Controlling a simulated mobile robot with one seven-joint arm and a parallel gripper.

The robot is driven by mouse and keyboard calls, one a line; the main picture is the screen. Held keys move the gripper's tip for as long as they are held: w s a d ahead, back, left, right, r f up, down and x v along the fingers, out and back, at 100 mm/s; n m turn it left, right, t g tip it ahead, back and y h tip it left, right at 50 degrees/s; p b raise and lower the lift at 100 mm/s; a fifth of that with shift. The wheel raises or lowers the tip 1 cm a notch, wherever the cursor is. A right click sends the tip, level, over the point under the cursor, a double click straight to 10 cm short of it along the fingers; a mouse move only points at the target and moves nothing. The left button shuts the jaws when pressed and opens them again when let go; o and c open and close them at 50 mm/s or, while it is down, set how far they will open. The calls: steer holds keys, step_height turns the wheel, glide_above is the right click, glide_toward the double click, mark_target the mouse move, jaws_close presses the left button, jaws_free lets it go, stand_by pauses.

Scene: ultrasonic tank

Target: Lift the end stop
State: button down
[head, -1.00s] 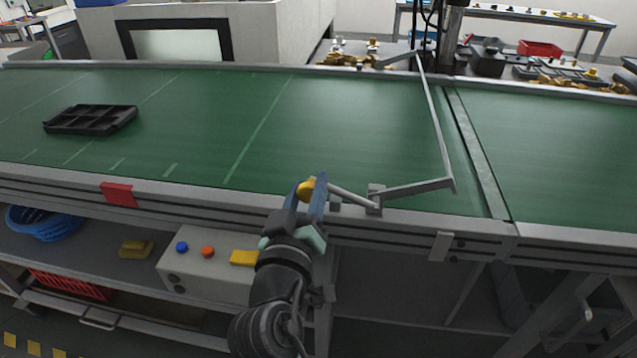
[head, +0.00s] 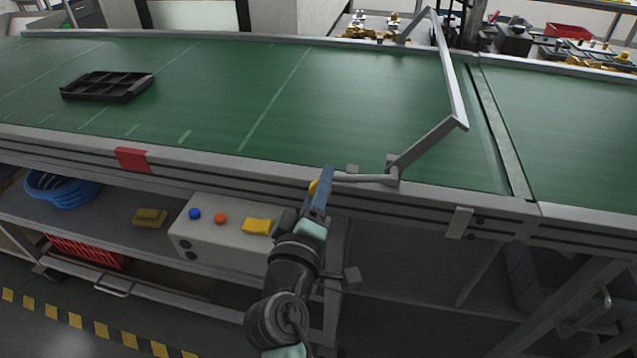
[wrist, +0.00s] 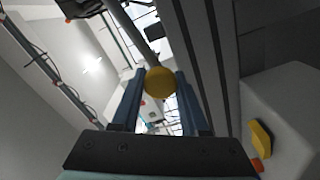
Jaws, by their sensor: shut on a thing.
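The end stop (head: 453,80) is a grey metal bar frame across the green conveyor belt, with side arms pivoted at the belt's edges. Its cross bar stands raised above the belt, tilted up. A lever with a yellow knob runs from the near pivot (head: 393,175) to my gripper. My gripper (head: 320,184) is shut on the yellow knob at the conveyor's near side rail. In the wrist view the yellow knob (wrist: 160,82) sits between the two blue fingers of my gripper (wrist: 160,100). In the head view the fingers mostly hide the knob.
A black divided tray (head: 107,86) lies on the belt (head: 250,90) at the left. A red block (head: 132,160) is on the near rail. Below it stand a grey control box (head: 215,238) with coloured buttons and a blue basket (head: 62,188). The belt between tray and end stop is clear.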

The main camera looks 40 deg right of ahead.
steer(key=shift+f, duration=0.3)
steer(key=c, duration=0.8)
jaws_free()
steer(key=o, duration=0.4)
steer(key=shift+r, duration=0.15)
steer(key=b+v, duration=0.1)
steer(key=v, duration=1.2)
